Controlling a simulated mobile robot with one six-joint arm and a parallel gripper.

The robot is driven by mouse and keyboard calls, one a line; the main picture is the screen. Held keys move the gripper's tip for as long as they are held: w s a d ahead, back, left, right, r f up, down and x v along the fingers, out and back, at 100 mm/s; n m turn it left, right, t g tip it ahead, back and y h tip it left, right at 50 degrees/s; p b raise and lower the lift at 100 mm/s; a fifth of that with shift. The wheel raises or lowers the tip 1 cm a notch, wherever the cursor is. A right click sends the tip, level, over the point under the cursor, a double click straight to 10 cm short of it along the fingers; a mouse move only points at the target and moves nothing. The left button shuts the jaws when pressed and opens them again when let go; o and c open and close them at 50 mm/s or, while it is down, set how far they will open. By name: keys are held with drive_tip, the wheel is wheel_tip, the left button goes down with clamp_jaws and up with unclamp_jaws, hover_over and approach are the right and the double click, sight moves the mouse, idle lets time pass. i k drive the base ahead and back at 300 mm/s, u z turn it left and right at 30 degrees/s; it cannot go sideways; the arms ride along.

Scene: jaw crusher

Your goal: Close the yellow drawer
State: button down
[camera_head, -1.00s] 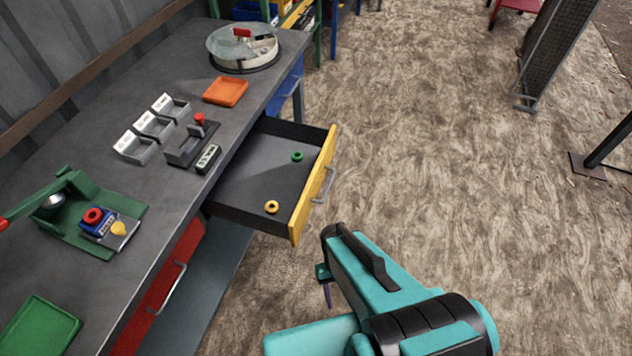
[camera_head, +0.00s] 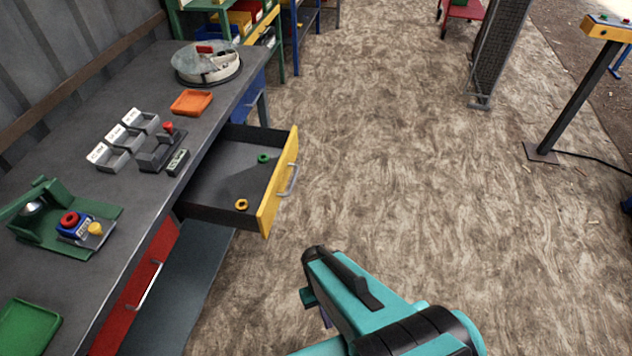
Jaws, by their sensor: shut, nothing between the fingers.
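The yellow drawer (camera_head: 279,183) is pulled well out from under the grey workbench. Its yellow front has a grey metal handle (camera_head: 289,179) facing right. Inside lie a yellow ring (camera_head: 241,205) and a green ring (camera_head: 263,158). My teal arm reaches in from the bottom of the picture. My gripper (camera_head: 325,319) shows only in part at the left side of the arm, its fingers pointing down and mostly hidden. It is shut and empty, in front of the drawer front and to its lower right, apart from it.
The workbench (camera_head: 72,128) holds an orange tray (camera_head: 192,102), several small grey bins, a green press (camera_head: 62,215) and a round lidded device (camera_head: 207,63). A closed red drawer (camera_head: 135,290) sits nearer. A yellow control stand (camera_head: 606,27) is at right. Open floor lies right of the drawer.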

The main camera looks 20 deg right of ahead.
sight(230, 171)
drive_tip(key=k, duration=0.6)
drive_tip(key=u, duration=1.2)
drive_tip(key=i, duration=0.4)
drive_tip(key=z, duration=0.35)
